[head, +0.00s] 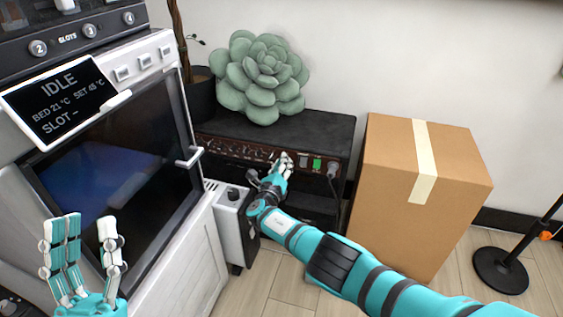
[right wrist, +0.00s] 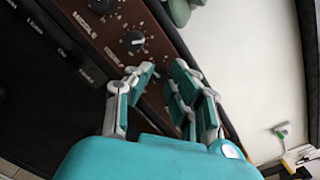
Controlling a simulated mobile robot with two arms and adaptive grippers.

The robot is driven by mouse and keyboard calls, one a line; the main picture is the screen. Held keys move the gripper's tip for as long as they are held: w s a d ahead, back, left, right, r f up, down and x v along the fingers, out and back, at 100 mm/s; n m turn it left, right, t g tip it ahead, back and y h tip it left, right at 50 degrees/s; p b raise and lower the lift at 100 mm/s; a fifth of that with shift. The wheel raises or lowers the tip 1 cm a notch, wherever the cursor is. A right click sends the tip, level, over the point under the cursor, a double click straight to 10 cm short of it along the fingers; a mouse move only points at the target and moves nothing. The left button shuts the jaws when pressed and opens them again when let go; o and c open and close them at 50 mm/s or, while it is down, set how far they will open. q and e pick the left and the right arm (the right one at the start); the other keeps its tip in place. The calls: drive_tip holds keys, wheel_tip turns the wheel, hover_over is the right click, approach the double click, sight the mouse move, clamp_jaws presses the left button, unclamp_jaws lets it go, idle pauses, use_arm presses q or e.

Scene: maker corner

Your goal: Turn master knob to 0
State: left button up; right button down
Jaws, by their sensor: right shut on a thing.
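The black amplifier (head: 330,128) stands by the wall with a brown control panel (head: 232,150) on its front carrying a row of small knobs. My right gripper (head: 285,163) is at the right part of this panel. In the right wrist view its fingers (right wrist: 163,92) are closed around a spot on the brown panel (right wrist: 110,60), past a black knob labelled MIDDLE (right wrist: 133,41). The master knob is hidden between the fingers, and I cannot read its label or setting. My left gripper (head: 87,226) is open and empty at the lower left.
A green lit switch (head: 317,164) and a plugged cable (head: 333,170) are just right of my right gripper. A succulent (head: 262,78) sits on the amplifier. A cardboard box (head: 400,205) stands to the right. A white machine (head: 185,250) with an IDLE display (head: 62,100) stands left.

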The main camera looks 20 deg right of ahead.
use_arm(q)
drive_tip(key=w+f+g, duration=0.1)
drive_tip(key=w+f, duration=0.1)
drive_tip(key=w+f+g+y+p, duration=0.1)
drive_tip(key=shift+w+d+g, duration=0.2)
drive_tip(key=shift+d+g, duration=0.05)
drive_tip(key=shift+g, duration=0.05)
use_arm(e)
drive_tip(key=n, duration=0.8)
use_arm(q)
drive_tip(key=shift+f, duration=0.1)
use_arm(e)
drive_tip(key=shift+n+g, duration=0.3)
drive_tip(key=shift+n, duration=0.5)
drive_tip(key=c, duration=1.2)
unclamp_jaws()
